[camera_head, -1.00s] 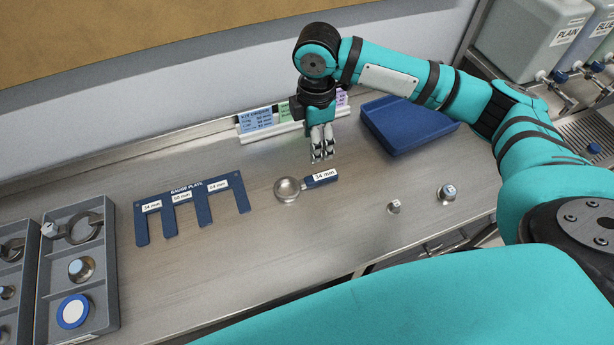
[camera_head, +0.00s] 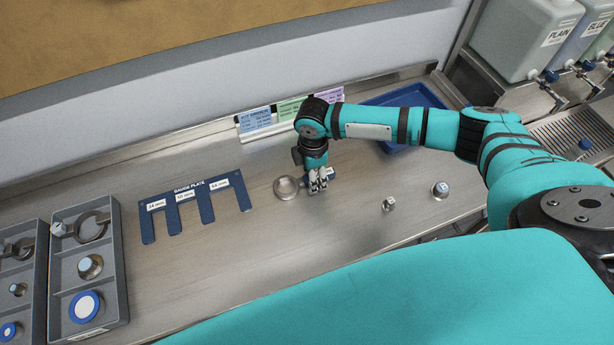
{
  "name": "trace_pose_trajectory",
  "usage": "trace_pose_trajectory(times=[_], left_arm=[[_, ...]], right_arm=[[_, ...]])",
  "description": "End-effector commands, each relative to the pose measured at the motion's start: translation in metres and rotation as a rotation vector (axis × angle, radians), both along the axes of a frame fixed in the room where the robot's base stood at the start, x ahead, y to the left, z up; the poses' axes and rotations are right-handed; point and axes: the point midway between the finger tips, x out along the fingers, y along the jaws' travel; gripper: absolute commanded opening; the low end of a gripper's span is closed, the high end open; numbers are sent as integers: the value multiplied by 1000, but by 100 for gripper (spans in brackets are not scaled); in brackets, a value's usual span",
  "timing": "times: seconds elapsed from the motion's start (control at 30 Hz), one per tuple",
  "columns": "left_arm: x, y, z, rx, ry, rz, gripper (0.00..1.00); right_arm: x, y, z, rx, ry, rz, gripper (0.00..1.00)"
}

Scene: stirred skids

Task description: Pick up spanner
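A spanner with a round metal head (camera_head: 286,188) and a blue handle lies on the steel bench. Its label read 34 mm in the earlier picture. My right gripper (camera_head: 318,188) points down over the handle, its fingers at bench height around or just above it. The fingers and wrist hide most of the handle; only its right end shows. I cannot tell whether the fingers are closed on the handle. My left gripper is not in view.
A blue gauge plate (camera_head: 190,192) lies to the left. Grey trays (camera_head: 122,285) with metal parts stand at the far left. Two small metal parts, a nearer one (camera_head: 388,204) and another (camera_head: 440,190), stand to the right. A blue bin (camera_head: 428,97) and kit cards (camera_head: 254,122) are behind.

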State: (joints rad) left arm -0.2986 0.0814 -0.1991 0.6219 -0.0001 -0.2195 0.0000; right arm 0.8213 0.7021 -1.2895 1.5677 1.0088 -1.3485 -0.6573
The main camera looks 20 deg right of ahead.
Motion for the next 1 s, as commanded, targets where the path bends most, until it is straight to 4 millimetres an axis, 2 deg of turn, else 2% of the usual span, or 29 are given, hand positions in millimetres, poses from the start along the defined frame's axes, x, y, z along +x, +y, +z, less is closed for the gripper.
trace_pose_trajectory(times=[0.23,0.67,1.0], left_arm=[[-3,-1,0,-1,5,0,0],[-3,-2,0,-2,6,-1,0],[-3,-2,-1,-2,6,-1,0]], right_arm=[[0,0,-3,1,-1,1,56],[0,0,-2,0,-1,0,0],[0,0,-1,1,-1,0,0]])
